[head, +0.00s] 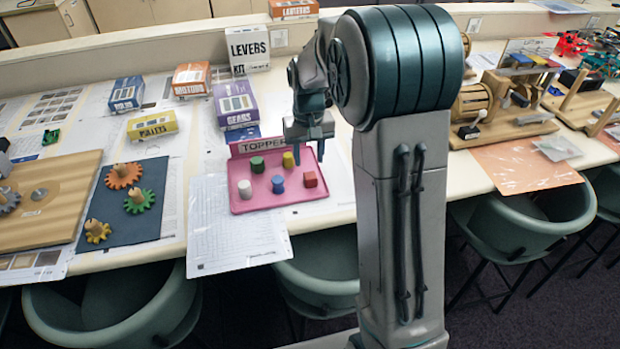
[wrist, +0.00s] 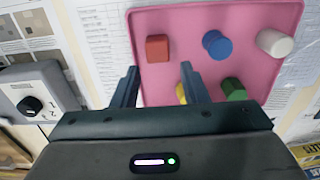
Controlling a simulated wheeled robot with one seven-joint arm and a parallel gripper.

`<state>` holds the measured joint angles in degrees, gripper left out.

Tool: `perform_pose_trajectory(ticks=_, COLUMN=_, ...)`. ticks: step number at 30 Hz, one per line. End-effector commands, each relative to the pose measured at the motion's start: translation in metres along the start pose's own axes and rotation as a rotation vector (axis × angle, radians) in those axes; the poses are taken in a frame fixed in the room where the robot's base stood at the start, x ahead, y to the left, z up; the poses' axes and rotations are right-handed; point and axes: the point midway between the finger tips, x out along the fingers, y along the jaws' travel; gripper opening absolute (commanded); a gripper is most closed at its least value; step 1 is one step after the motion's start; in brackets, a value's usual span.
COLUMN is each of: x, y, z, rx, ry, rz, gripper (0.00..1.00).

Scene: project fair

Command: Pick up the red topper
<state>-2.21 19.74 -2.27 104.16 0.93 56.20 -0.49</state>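The red topper (head: 310,179) is a small red block near the right front corner of the pink tray (head: 240,206). It also shows in the wrist view (wrist: 157,48), just beyond my fingertips and roughly centred between them. My gripper (head: 308,157) is open and empty, and appears to hang above the tray's right back part. In the wrist view my gripper (wrist: 159,68) has its two dark fingers spread apart. The yellow topper (head: 288,160) is partly hidden behind a finger in the wrist view.
A blue topper (head: 278,184), a white topper (head: 245,189) and a green topper (head: 257,165) share the tray. A "TOPPER" sign (head: 262,146) stands along its back edge. A grey device with a black knob (wrist: 31,103) lies beside the tray in the wrist view.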

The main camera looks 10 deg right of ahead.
Motion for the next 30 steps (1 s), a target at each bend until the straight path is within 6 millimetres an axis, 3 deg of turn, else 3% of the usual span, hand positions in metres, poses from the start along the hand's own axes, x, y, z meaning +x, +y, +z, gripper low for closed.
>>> perform_pose_trajectory(ticks=8, x=0.023, y=0.001, z=0.001, rx=0.001, ry=-0.002, rz=0.000, gripper=0.40)
perform_pose_trajectory(ticks=17, x=0.064, y=0.004, z=0.004, rx=0.001, ry=-0.002, rz=0.000, gripper=0.40)
perform_pose_trajectory(ticks=26, x=0.070, y=0.004, z=0.003, rx=0.001, ry=0.002, rz=0.000, gripper=0.40)
perform_pose_trajectory(ticks=30, x=0.070, y=0.004, z=0.003, rx=0.001, ry=0.002, rz=0.000, gripper=0.07)
